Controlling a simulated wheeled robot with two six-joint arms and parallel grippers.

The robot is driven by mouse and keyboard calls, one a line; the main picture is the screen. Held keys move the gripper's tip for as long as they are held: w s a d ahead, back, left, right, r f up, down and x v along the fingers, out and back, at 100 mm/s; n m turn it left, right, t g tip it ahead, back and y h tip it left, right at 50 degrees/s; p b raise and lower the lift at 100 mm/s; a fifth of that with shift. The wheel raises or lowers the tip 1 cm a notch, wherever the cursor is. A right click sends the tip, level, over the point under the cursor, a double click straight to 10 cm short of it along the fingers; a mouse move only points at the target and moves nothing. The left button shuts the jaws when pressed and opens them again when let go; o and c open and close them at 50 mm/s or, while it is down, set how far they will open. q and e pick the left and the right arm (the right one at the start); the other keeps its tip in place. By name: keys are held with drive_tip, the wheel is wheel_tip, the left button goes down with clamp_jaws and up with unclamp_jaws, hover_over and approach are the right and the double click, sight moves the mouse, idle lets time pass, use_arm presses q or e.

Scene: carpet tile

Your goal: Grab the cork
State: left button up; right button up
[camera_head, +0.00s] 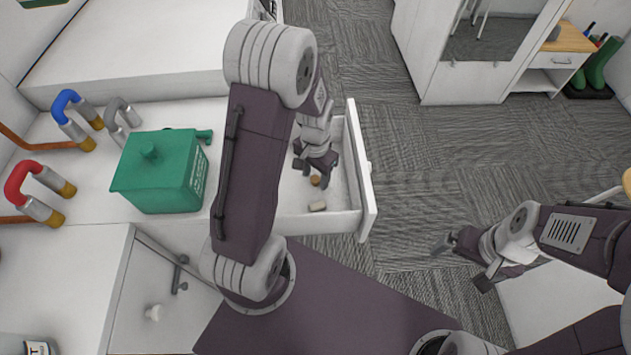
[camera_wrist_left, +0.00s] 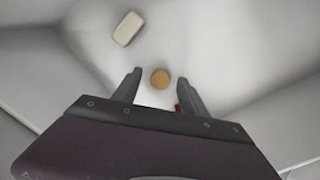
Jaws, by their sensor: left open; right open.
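The cork (camera_head: 315,181) is a small round tan piece on the floor of the open white drawer (camera_head: 357,150). In the left wrist view the cork (camera_wrist_left: 160,78) shows as a tan disc between and just beyond the fingertips. My left gripper (camera_head: 316,170) reaches down into the drawer above the cork. Its jaws (camera_wrist_left: 158,84) are open with nothing held, and a gap shows on both sides of the cork. My right gripper (camera_head: 463,262) is open and empty, well to the right of the drawer.
A pale block (camera_head: 317,206), also in the left wrist view (camera_wrist_left: 128,28), lies in the drawer near the cork. The drawer walls stand close around my left gripper. A green box (camera_head: 160,172) and red (camera_head: 38,190) and blue (camera_head: 75,117) pipe pieces are at the left.

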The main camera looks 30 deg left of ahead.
sight(315, 179)
use_arm(q)
drive_tip(key=shift+f, duration=0.3)
clamp_jaws()
drive_tip(key=shift+r, duration=0.1)
wheel_tip(315, 179, up, 10)
drive_tip(key=p, duration=0.2)
